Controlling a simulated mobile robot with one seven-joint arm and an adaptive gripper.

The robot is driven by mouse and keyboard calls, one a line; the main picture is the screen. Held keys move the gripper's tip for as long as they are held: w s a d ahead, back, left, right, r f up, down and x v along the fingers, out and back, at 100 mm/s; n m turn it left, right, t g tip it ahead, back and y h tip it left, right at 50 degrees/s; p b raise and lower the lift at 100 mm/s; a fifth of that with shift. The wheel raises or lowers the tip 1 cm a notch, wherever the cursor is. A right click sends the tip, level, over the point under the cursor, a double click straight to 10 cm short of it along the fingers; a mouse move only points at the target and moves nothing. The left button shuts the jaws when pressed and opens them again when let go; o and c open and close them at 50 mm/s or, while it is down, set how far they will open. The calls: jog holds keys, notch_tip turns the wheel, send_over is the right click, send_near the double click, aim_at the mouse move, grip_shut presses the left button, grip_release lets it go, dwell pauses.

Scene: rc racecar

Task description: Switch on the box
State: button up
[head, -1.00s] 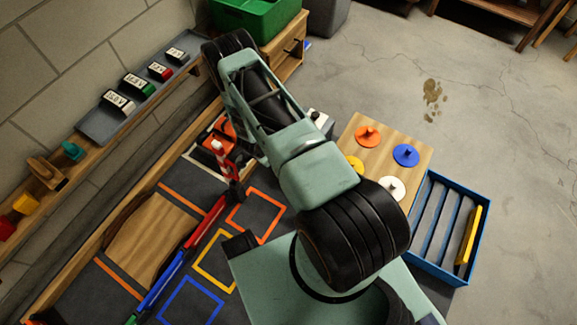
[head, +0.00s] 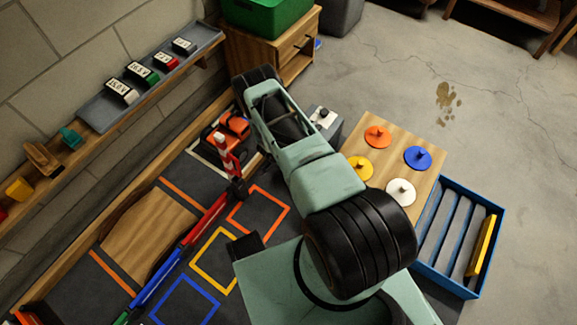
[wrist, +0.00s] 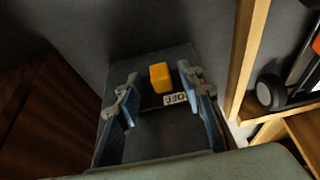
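In the wrist view a dark grey box (wrist: 160,56) lies ahead of my gripper (wrist: 161,88). A yellow switch (wrist: 160,77) stands out on its dark panel, beside a small white label (wrist: 175,98) whose lettering I cannot read surely. My two fingers are apart, one on each side of the switch, with nothing visibly held. I cannot tell how far the fingertips are from the panel. In the head view a grey box (head: 332,132) with a pale top shows just right of my arm. My gripper's fingers are hidden there.
An orange car (head: 235,124) and a red-white barrier post (head: 226,150) stand left of my arm. A wooden rail (wrist: 246,55) runs right of my gripper. A wooden board with coloured discs (head: 372,143) and a blue crate (head: 480,290) lie right.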

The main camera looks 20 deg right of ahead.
jog(key=shift+w+d+f, duration=0.1)
jog(key=shift+f, duration=0.1)
grip_shut()
dwell(0.4)
jog(key=shift+s+d+p, duration=0.5)
jog(key=shift+s+p, duration=0.2)
jog(key=shift+p, duration=0.05)
jog(key=shift+s+d+p, duration=0.45)
jog(key=shift+s+p, duration=0.25)
grip_release()
